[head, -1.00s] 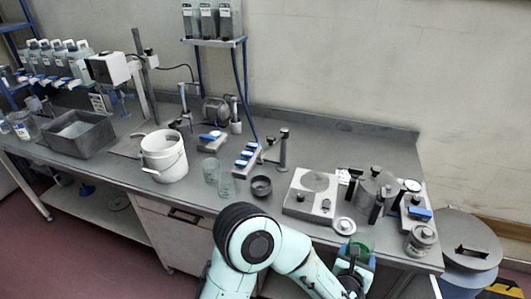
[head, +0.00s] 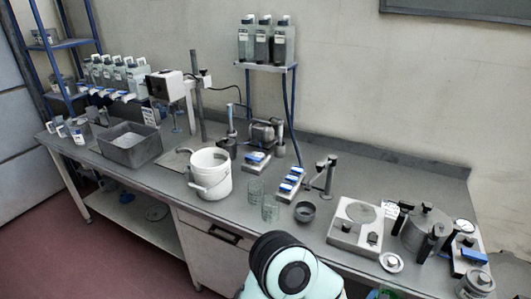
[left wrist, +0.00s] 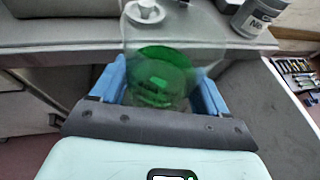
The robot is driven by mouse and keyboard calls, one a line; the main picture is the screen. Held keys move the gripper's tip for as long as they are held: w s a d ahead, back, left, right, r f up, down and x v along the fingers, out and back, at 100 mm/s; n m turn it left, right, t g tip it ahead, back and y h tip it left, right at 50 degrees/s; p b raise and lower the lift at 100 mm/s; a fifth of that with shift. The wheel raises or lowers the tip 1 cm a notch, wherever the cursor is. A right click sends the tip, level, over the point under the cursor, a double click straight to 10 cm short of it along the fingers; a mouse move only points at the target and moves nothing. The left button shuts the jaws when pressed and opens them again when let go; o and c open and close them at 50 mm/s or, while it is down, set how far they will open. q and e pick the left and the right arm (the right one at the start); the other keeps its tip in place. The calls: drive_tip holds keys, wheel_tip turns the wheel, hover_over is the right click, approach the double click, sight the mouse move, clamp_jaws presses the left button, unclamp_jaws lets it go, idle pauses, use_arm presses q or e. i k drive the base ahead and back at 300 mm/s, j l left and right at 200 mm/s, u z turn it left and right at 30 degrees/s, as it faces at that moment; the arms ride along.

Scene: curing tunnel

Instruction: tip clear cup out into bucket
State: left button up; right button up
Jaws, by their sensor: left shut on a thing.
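The clear cup (left wrist: 165,78) holds something green and is between the blue fingers of my left gripper (left wrist: 160,92), which is shut on it. It looks see-through, and its far side is blurred in the left wrist view. In the head view only a bit of green from the cup (head: 387,292) shows at the bottom edge, in front of the bench. The white bucket (head: 209,177) stands upright on the bench left of centre, well to the left of the cup. Its inside bottom is hidden. My right gripper is not in view.
Two clear glasses (head: 270,208) and a dark ring-shaped dish (head: 305,211) stand right of the bucket. A scale (head: 345,236), a lidded pot (head: 423,228) and a grey tin (head: 474,285) fill the right. A grey tub (head: 131,150) stands left of the bucket.

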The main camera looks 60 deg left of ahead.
sight(209, 165)
drive_tip(key=k+j, duration=0.2)
drive_tip(key=j, duration=0.25)
drive_tip(key=k+j, duration=0.2)
drive_tip(key=j, duration=0.3)
drive_tip(key=k+j, duration=0.25)
drive_tip(key=j, duration=0.2)
drive_tip(key=k+j, duration=0.2)
drive_tip(key=j, duration=0.25)
drive_tip(key=k+j, duration=0.2)
drive_tip(key=j, duration=0.25)
drive_tip(key=k+j, duration=0.2)
drive_tip(key=j, duration=0.3)
drive_tip(key=k+j, duration=0.2)
drive_tip(key=j, duration=0.25)
drive_tip(key=k+j+z, duration=0.1)
drive_tip(key=j, duration=0.35)
drive_tip(key=k, duration=0.1)
